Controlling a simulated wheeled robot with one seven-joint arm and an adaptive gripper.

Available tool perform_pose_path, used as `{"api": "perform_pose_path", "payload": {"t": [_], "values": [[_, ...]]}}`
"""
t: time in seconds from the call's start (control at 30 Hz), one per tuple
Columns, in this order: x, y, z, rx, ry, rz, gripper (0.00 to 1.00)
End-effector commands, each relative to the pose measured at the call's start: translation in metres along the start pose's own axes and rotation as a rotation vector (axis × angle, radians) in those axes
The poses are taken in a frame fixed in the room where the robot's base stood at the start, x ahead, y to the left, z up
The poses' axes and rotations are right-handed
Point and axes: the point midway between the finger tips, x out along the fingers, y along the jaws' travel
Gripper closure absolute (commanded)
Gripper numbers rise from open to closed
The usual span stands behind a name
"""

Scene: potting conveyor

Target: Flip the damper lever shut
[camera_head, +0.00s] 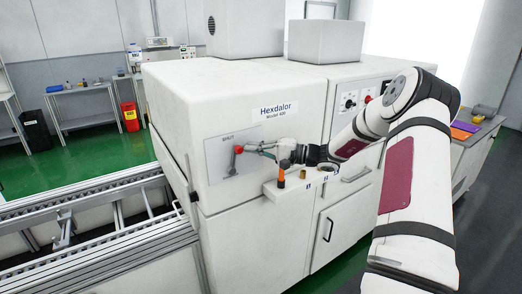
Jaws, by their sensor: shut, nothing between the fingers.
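The damper lever (238,149) shows as a red knob on a grey panel (222,162) on the front of the white machine. Small lettering above the knob is too small to read surely. My gripper (268,151) is just right of the red knob, in front of the machine face, with its fingers pointing left towards the panel. It is shut and holds nothing. Whether the fingertips touch the lever cannot be told at this size. The lever's shaft and pivot are hard to make out beside the fingers.
A small white shelf (296,191) juts out below my gripper, bearing an orange-and-black bottle (281,176) and a small brass-coloured piece (302,174). A metal conveyor (110,235) runs along the left. Knobs (348,104) sit on a panel behind my arm. A grey table with a purple item (465,126) stands right.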

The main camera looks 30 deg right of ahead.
Motion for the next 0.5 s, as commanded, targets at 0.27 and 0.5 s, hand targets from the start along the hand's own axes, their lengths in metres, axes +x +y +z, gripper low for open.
{"api": "perform_pose_path", "payload": {"t": [0.27,0.5], "values": [[0.008,-0.009,0.011,-0.106,-0.002,0.094,1.00],[0.011,-0.011,0.013,-0.145,0.000,0.128,1.00]]}}
